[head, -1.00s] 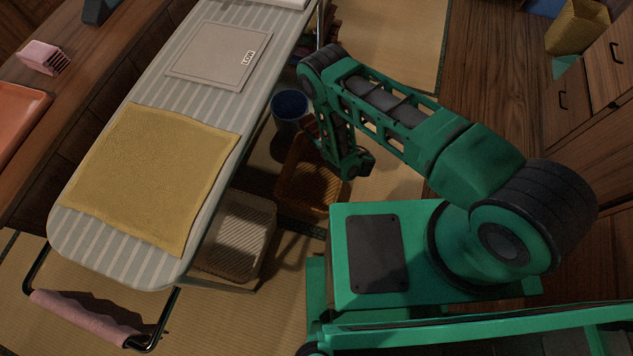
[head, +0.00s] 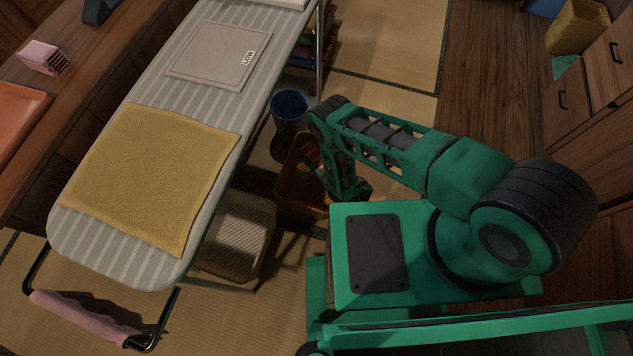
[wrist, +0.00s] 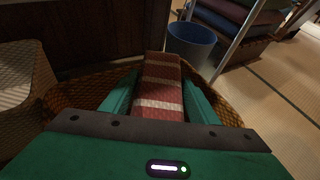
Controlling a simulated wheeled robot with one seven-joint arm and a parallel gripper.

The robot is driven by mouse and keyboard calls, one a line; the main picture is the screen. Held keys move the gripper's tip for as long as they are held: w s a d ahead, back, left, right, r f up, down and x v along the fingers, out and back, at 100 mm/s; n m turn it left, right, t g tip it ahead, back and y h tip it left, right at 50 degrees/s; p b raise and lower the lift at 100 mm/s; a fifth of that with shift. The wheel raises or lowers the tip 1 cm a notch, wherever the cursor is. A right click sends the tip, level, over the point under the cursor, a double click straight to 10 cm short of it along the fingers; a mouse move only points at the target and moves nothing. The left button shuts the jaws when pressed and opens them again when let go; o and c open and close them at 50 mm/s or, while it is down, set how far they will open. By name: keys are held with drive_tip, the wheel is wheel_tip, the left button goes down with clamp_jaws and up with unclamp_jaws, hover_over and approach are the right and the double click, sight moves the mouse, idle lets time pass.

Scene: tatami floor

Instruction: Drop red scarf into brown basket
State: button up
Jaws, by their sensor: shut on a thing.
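The red scarf (wrist: 161,86), with pale stripes, is pinched between the two green fingers of my gripper (wrist: 158,98) in the wrist view. It sticks out beyond the fingertips, over the brown basket (wrist: 72,97). The basket's woven rim shows on both sides of my gripper. In the head view the brown basket (head: 291,192) stands on the floor beside the ironing board, partly covered by my arm. Only a small red patch of the scarf shows there, and the fingers are mostly hidden. I cannot tell whether the scarf touches the basket's inside.
A blue bin (head: 290,108) stands just behind the brown basket. A pale basket (head: 238,236) stands to its left, near the ironing board (head: 170,268) with a yellow cloth (head: 150,175) on it. Folded textiles (wrist: 240,18) lie on a rack behind. Tatami to the right is clear.

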drive_tip(key=shift+f, duration=0.35)
drive_tip(key=o, duration=1.2)
drive_tip(key=shift+s, duration=0.1)
